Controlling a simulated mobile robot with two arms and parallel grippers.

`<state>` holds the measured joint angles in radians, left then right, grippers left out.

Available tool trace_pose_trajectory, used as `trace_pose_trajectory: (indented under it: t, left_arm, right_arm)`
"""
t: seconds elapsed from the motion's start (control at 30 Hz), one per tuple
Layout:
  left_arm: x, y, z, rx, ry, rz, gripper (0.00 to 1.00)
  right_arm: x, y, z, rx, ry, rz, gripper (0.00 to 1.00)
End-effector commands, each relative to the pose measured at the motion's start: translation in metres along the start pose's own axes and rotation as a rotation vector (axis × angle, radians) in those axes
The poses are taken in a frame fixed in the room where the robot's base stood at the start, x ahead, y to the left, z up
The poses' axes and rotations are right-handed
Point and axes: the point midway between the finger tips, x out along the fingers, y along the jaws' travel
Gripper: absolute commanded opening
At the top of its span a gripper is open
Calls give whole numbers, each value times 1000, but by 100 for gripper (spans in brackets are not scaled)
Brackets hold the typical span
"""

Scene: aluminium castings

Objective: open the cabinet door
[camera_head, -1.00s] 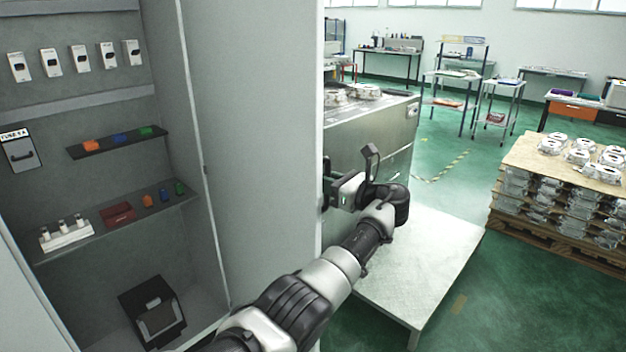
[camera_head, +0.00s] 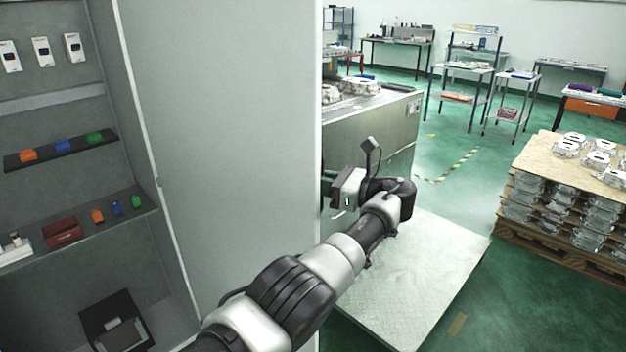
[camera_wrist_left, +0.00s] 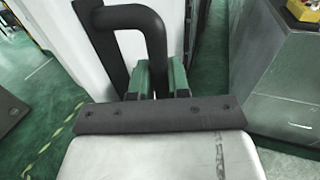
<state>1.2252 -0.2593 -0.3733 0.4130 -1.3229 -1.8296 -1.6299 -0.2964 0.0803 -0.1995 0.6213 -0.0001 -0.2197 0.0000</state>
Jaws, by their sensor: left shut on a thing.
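The grey cabinet door (camera_head: 225,150) stands wide open in the head view, its inner face towards me. The open cabinet (camera_head: 60,190) is at the left. My left gripper (camera_head: 328,190) is at the door's free edge, on its outer side, where the door hides the fingertips. In the left wrist view, the dark bar handle (camera_wrist_left: 152,35) curves out from the door, and the green-padded fingers of the left gripper (camera_wrist_left: 162,82) are shut on it. My right gripper is not in view.
Cabinet shelves (camera_head: 75,235) hold small coloured items. A large grey metal unit (camera_head: 370,135) with castings on top stands beyond the door. A low pale platform (camera_head: 425,275) lies beyond my arm. A pallet of castings (camera_head: 560,200) is at the right, with green floor between.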

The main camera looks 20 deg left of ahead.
Motion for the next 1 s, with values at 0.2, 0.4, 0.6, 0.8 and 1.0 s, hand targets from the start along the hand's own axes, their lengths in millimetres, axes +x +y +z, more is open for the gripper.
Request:
trace_pose_trajectory:
  t: [0.2,0.4,0.6,0.8,1.0]
  left_arm:
    - [-3,1,-3,7,1,3,0]
    - [-3,1,-3,7,2,4,0]
    - [-3,1,-3,7,2,4,27]
    - [-3,1,-2,4,1,3,41]
    - [-3,1,-1,3,1,2,41]
  right_arm:
    - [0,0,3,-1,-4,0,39]
    - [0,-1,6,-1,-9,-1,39]
    - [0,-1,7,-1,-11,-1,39]
    - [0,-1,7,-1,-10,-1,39]
    - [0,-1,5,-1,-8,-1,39]
